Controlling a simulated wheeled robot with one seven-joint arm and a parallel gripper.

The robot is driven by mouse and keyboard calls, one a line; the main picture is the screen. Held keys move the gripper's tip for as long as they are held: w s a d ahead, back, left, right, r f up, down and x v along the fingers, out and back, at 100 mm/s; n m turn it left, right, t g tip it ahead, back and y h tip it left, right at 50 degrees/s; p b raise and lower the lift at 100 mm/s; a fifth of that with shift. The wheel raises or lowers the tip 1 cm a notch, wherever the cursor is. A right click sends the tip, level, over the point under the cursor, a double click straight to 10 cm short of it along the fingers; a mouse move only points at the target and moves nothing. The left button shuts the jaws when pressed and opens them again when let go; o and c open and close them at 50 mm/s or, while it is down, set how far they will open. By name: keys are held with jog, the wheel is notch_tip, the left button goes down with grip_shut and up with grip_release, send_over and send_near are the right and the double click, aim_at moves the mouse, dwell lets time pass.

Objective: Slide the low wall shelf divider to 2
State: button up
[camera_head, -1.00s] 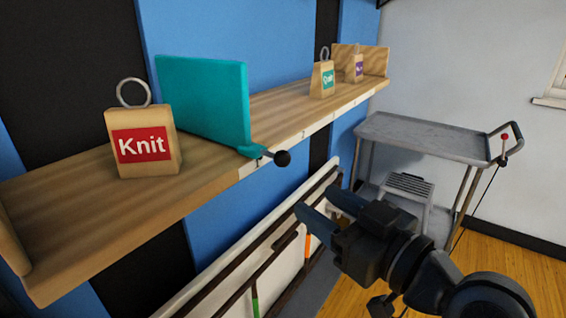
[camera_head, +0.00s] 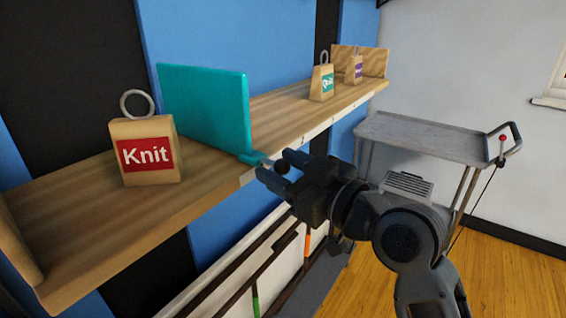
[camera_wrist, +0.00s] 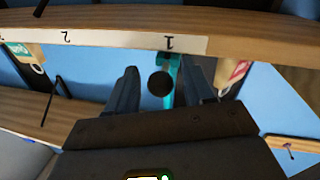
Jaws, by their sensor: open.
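The teal divider (camera_head: 205,108) stands upright across the wooden wall shelf (camera_head: 95,215). Its short arm ends in a dark ball knob (camera_head: 282,167) in front of the shelf edge. My gripper (camera_head: 272,168) is open, with its fingers on either side of the knob. In the wrist view the knob (camera_wrist: 159,84) lies between the two open fingers (camera_wrist: 163,92), with a gap to each. The number strip (camera_wrist: 110,38) on the shelf edge shows upside down there; the divider lines up with the 1, and the 2 is to the left.
A wooden block labelled Knit (camera_head: 147,152) stands on the shelf left of the divider. Two smaller labelled blocks (camera_head: 322,82) stand toward the far end. A grey cart (camera_head: 420,135) stands at the right. The shelf right of the divider is clear up to those blocks.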

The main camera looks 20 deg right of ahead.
jog(key=shift+w, duration=0.1)
grip_shut()
dwell(0.4)
